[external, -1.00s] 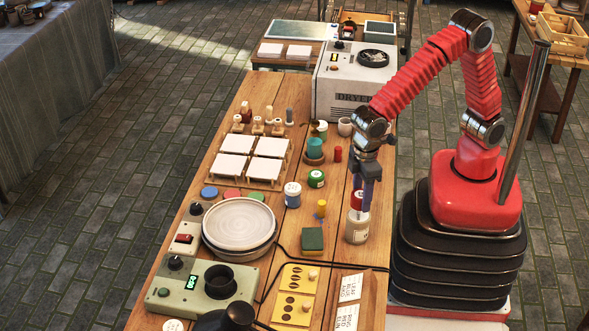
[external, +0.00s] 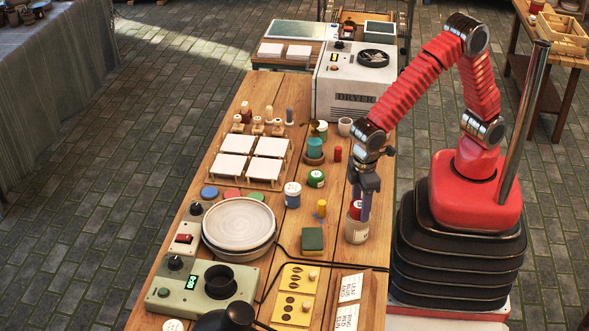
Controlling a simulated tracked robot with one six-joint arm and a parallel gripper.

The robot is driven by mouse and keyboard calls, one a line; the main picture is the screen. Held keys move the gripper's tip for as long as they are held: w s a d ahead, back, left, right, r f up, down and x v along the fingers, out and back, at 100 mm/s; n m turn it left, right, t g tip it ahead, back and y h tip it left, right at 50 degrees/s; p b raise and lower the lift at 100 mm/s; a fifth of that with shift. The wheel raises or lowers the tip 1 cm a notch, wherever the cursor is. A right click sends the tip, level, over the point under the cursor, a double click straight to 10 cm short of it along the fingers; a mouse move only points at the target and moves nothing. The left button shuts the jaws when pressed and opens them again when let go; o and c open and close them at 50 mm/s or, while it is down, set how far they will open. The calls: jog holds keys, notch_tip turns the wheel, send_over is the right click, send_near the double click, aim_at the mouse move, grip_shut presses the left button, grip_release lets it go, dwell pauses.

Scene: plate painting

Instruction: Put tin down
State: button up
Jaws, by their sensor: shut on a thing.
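A small red tin (external: 355,211) with a pale label is between the fingers of my gripper (external: 363,208), which is shut on it and points down. The tin is upright and partly hidden by a finger. A whitish jar (external: 357,233) stands directly below at the right edge of the wooden table (external: 285,265). The tin's lower end overlaps the jar's top in the picture; I cannot tell whether it touches the jar, sits in it or is in front of it.
A stack of plates (external: 240,225) is farther left. A dryer (external: 350,85) stands at the far end. Labelled cards (external: 349,290) lie nearer.

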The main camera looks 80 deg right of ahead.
jog(key=o, duration=1.1)
jog(key=shift+f, duration=0.1)
jog(key=shift+o, duration=0.2)
notch_tip(320, 180, up, 12)
dwell(0.5)
jog(key=s+d+r+m+t, duration=0.1)
jog(key=s+d+r+t, duration=0.1)
jog(key=d, duration=0.8)
jog(key=s+d+r+m+t, duration=0.1)
jog(key=s+d, duration=0.4)
jog(key=d, duration=0.6)
jog(key=s+d+r+m+t, duration=0.2)
jog(key=s+d+r+m, duration=0.1)
jog(key=d, duration=0.7)
jog(key=shift+s+d+r+t, duration=0.3)
jog(key=shift+s+d+r, duration=0.15)
jog(key=shift+r, duration=0.15)
